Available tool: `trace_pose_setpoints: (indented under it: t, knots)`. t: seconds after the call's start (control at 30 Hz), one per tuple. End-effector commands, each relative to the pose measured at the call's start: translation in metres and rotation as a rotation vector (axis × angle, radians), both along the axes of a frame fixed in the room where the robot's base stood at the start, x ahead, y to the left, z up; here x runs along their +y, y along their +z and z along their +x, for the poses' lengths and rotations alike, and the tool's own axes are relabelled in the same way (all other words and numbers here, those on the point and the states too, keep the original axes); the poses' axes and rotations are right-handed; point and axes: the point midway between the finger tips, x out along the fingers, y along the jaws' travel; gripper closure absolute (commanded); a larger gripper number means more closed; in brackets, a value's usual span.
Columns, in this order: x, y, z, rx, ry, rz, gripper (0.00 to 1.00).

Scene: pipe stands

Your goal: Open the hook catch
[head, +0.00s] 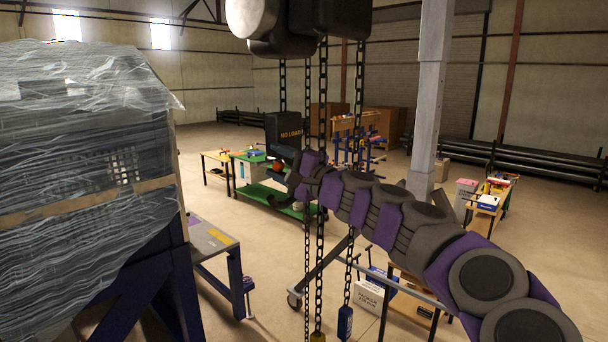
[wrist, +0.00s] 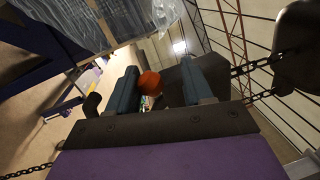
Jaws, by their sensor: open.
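A dark block (head: 285,131) with yellow lettering hangs on a chain below the hoist. A rounded orange part (head: 277,166), which looks like the hook, sits under it. In the wrist view, the orange part (wrist: 150,83) shows between my gripper's two blue jaws, with the dark block (wrist: 175,84) behind and to its right. The catch itself is too small or hidden to make out. My gripper (wrist: 160,72) is open and points toward the orange part. I cannot tell whether it touches it. In the head view, my gripper (head: 285,160) is partly hidden by my arm.
Long chains (head: 320,190) hang from the hoist (head: 290,22) close to my arm, some passing it. A plastic-wrapped load (head: 85,140) stands on a blue frame at left. A grey post (head: 430,100) rises at right. Tables with tools stand behind; open floor lies between.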

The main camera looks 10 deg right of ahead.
Motion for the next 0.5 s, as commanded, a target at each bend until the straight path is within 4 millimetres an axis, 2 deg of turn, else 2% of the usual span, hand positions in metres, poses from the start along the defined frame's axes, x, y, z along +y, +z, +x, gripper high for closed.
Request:
trace_pose_setpoints:
  t: [0.5]
  knots:
    - [-0.059, -0.016, -0.072, -0.001, -0.004, 0.001, 0.5]
